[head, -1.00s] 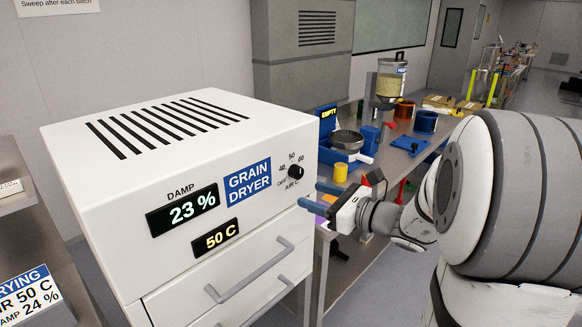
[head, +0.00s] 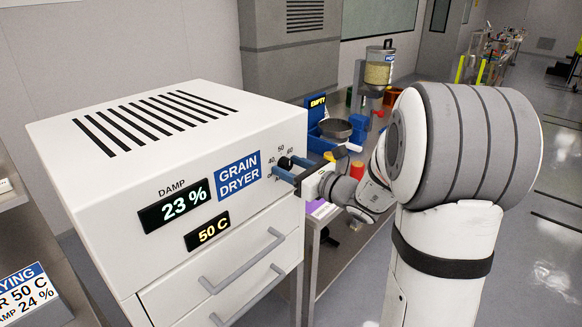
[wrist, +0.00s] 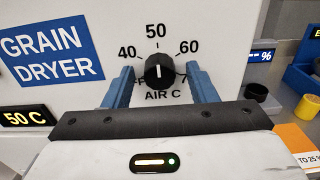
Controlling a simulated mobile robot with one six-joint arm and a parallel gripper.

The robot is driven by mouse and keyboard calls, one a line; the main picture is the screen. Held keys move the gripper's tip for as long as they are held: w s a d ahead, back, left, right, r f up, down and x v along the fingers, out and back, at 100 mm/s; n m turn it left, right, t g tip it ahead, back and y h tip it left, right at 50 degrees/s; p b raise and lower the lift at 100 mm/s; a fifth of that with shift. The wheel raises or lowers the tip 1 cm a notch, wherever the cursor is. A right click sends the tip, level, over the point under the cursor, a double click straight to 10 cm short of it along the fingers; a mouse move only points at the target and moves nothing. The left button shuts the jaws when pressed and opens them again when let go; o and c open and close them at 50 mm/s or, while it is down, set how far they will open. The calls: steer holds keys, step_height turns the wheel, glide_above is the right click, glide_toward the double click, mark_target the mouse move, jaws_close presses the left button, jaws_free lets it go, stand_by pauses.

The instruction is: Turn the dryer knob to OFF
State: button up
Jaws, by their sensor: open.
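The white grain dryer (head: 255,220) stands at the left of the head view. Its black knob (wrist: 159,71) is on the front panel, with its white mark pointing up towards 50 in the wrist view. In the wrist view the fingers (wrist: 160,88) stand left and right of the knob, with gaps on both sides. The displays read DAMP 23 % (head: 174,206) and 50 C (head: 207,233).
Two drawer handles (head: 243,260) stick out below the panel. A bench with a blue EMPTY station (head: 318,112), a bowl (head: 335,129) and a grain hopper (head: 378,70) stands behind my arm. Open floor lies to the right.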

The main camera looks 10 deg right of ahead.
steer(key=shift+c, duration=0.3)
steer(key=c, duration=0.9)
steer(key=shift+f+n+b, duration=0.15)
steer(key=shift+n+b, duration=0.15)
steer(key=shift+b, duration=0.35)
